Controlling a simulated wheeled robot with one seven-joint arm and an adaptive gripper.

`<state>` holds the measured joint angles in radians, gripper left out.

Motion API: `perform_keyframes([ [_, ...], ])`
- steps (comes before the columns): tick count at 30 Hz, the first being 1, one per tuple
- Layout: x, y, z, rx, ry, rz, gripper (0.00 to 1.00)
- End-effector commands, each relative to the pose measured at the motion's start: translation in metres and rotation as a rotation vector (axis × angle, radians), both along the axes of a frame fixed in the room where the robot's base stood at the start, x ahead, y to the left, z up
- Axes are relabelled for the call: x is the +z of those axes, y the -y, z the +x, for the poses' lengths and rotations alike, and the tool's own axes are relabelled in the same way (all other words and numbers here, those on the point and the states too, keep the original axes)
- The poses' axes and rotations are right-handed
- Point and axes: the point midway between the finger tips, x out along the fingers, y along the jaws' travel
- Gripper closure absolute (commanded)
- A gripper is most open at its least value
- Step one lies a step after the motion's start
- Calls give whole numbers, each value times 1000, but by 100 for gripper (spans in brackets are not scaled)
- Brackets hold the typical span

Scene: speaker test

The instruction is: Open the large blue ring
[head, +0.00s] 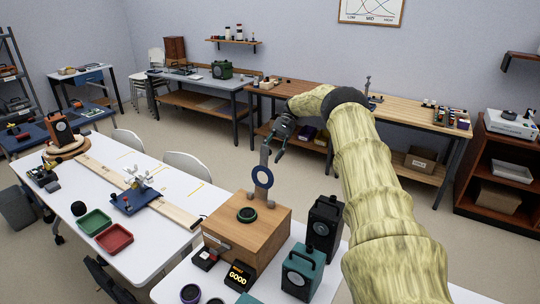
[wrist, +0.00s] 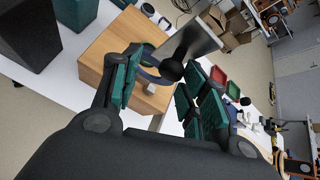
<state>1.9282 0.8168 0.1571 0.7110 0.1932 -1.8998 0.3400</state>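The large blue ring (head: 262,176) is upright on a grey bracket (head: 265,155) on top of a wooden box (head: 246,233). In the head view my gripper (head: 279,146) is just above and behind the bracket's top. In the wrist view my gripper (wrist: 163,72) is open, with teal finger pads apart. A dark blue curved part, seemingly the ring (wrist: 146,75), shows between and beyond the pads, partly hidden by the left finger. A dark round knob also shows between them. I cannot tell whether any finger touches the ring.
A smaller dark green ring (head: 247,214) lies on the box top. A black speaker (head: 324,228) and a teal speaker (head: 302,272) stand to the right of the box. Green (head: 95,221) and red (head: 114,238) trays lie to the left on the white table.

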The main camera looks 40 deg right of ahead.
Motion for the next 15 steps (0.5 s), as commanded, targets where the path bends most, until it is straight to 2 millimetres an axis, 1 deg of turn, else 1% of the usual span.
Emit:
perform_keyframes([
  [5, 1, 1, -1, -1, -1, 0, 59],
  [8, 6, 1, -1, 0, 0, 0, 59],
  [11, 17, 0, 0, 0, 2, 0, 59],
  [15, 40, -2, 1, 2, 4, -1, 59],
])
